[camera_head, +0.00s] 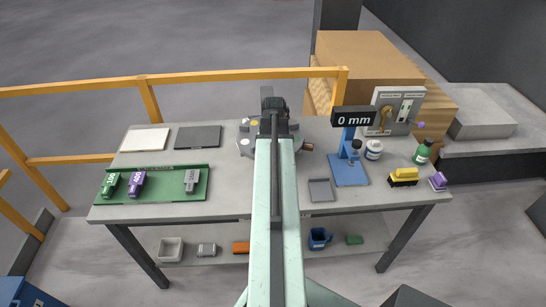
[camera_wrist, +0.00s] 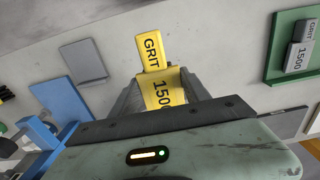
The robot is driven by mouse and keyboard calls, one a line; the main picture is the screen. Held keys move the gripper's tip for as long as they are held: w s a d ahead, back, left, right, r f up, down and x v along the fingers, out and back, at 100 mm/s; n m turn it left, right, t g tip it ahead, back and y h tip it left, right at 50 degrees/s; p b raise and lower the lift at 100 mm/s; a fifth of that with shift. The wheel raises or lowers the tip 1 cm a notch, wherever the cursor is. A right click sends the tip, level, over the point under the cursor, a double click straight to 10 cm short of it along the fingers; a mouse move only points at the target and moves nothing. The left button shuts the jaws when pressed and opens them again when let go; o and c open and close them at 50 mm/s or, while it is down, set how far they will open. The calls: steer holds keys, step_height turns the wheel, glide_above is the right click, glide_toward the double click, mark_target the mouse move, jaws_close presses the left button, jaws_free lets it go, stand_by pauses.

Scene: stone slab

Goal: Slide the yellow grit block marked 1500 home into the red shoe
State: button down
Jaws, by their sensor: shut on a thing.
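The yellow grit block (camera_wrist: 154,52) marked GRIT 1500 is between the jaws of my gripper (camera_wrist: 161,84) in the wrist view. Its narrower GRIT end sticks out past the fingertips over the grey slab. In the head view my gripper (camera_head: 274,104) is at the grey round fixture (camera_head: 244,140), and my arm hides the held block. A small reddish-brown part (camera_head: 306,147) juts from the fixture's right side; I cannot tell whether it is the red shoe. No red shoe shows in the wrist view. Whether the block touches anything is unclear.
A green tray (camera_head: 155,196) at left holds green, purple and grey blocks. A blue stand (camera_head: 350,172) with a 0 mm display (camera_head: 354,116) is right of my arm. A yellow-and-black brush-like item (camera_head: 404,175) lies near the right edge. An orange rail (camera_head: 200,76) runs behind.

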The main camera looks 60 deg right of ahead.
steer(key=shift+w+f, duration=0.1)
steer(key=shift+f, duration=0.05)
step_height(320, 180, down, 6)
steer(key=b, duration=0.6)
steer(key=shift+f, duration=0.1)
steer(key=shift+f+b, duration=0.35)
steer(key=shift+b, duration=0.15)
stand_by(0.4)
steer(key=shift+w+d, duration=0.7)
steer(key=shift+d, duration=0.35)
steer(key=shift+w+d, duration=0.7)
steer(key=shift+d, duration=0.35)
stand_by(1.9)
steer(key=shift+c, duration=2.2)
jaws_free()
step_height(320, 180, up, 8)
steer(key=p, duration=0.8)
steer(key=shift+r, duration=0.1)
steer(key=shift+f, duration=0.2)
